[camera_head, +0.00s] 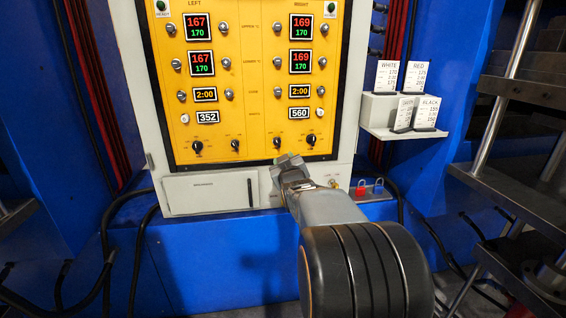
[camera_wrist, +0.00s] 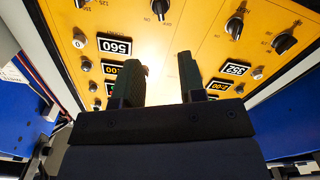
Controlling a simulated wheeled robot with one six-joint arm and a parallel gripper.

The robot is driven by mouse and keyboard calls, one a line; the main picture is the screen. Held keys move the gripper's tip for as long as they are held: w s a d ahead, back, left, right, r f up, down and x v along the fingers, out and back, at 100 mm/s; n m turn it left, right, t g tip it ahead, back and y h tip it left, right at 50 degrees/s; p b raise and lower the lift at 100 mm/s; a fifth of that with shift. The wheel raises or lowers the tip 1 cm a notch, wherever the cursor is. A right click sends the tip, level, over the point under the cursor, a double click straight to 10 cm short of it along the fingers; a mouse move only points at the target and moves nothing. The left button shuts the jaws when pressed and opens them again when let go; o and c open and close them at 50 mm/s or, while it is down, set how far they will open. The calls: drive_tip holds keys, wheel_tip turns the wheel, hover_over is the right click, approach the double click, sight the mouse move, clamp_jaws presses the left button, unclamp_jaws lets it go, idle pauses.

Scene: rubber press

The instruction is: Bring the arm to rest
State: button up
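My gripper (camera_head: 287,162) is in front of the lower edge of the yellow control panel (camera_head: 252,100) in the head view, with my arm reaching up from the lower right. In the wrist view my gripper (camera_wrist: 164,80) has its two dark fingers apart with a gap between them, and nothing shows in the gap. The panel, upside down in the wrist view (camera_wrist: 225,45), fills the space beyond the fingers. Whether the fingertips touch the panel cannot be told.
A white shelf (camera_head: 376,112) with several cards stands right of the panel. A white drawer front (camera_head: 208,194) is under the panel. Metal press columns and plates (camera_head: 520,120) stand at the right.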

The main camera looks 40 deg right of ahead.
drive_tip(key=s+a+r+g+y+p, duration=0.3)
drive_tip(key=a+p, duration=0.5)
drive_tip(key=s+a+r+g+y+p, duration=0.2)
drive_tip(key=s+a+r+g+p, duration=0.15)
drive_tip(key=a+p, duration=0.35)
drive_tip(key=s+a+r+g+y+p, duration=0.1)
drive_tip(key=s+a+g+p, duration=0.2)
drive_tip(key=s+a+p, duration=0.2)
drive_tip(key=s+a+r+g+y+p, duration=0.2)
drive_tip(key=s+a+p, duration=0.3)
drive_tip(key=s, duration=0.5)
drive_tip(key=shift+a+n+g, duration=0.2)
drive_tip(key=shift+n+g, duration=0.1)
drive_tip(key=shift+g, duration=0.25)
drive_tip(key=shift+r, duration=0.1)
